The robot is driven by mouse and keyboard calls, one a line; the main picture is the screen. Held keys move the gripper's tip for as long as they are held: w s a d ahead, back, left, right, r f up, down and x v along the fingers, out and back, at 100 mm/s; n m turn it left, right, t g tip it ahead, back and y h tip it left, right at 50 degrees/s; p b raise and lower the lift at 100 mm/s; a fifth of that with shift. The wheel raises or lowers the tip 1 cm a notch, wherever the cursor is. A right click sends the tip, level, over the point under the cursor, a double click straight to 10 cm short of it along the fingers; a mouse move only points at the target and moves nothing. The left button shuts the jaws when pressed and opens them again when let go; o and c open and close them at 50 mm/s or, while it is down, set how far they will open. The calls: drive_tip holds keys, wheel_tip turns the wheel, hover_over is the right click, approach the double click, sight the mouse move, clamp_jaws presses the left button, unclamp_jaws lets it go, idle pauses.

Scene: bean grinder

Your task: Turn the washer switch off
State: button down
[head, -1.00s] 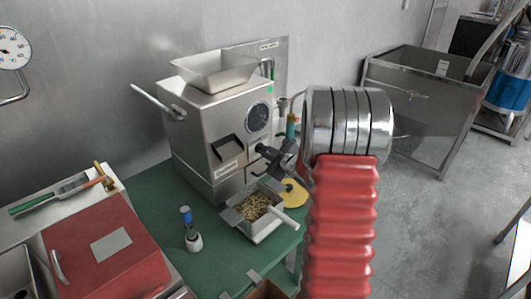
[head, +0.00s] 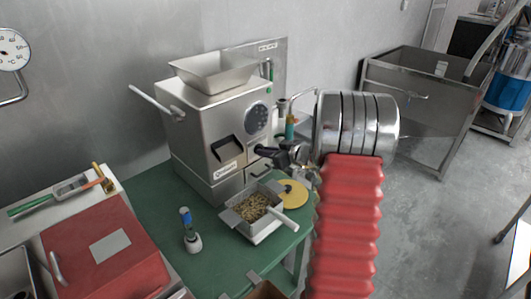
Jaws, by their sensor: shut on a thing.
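The steel bean grinder (head: 205,135) stands on a green table, with a hopper on top and a round dark grille on its front. My gripper (head: 272,153) is small and dark in the view, at the grinder's lower right front. It appears shut on a small dark part there, which the fingers mostly hide. I cannot make out for certain which part is the washer switch. A steel panel (head: 267,47) with a label and a green-marked fitting stands behind the grinder.
A steel tray of beans (head: 253,208) and a yellow disc (head: 292,194) lie below my gripper on the green table (head: 218,264). A small blue-topped bottle (head: 188,228) stands left of the tray. A red-lidded box (head: 105,250) is at left. A steel sink (head: 420,110) stands back right.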

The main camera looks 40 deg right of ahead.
drive_tip(key=shift+f+y, duration=0.1)
drive_tip(key=shift+y, duration=0.2)
idle(0.4)
drive_tip(key=c, duration=1.8)
unclamp_jaws()
drive_tip(key=shift+c, duration=0.2)
drive_tip(key=shift+s, duration=0.1)
drive_tip(key=v, duration=1.3)
drive_tip(key=shift+s+r, duration=0.2)
drive_tip(key=shift+s, duration=0.05)
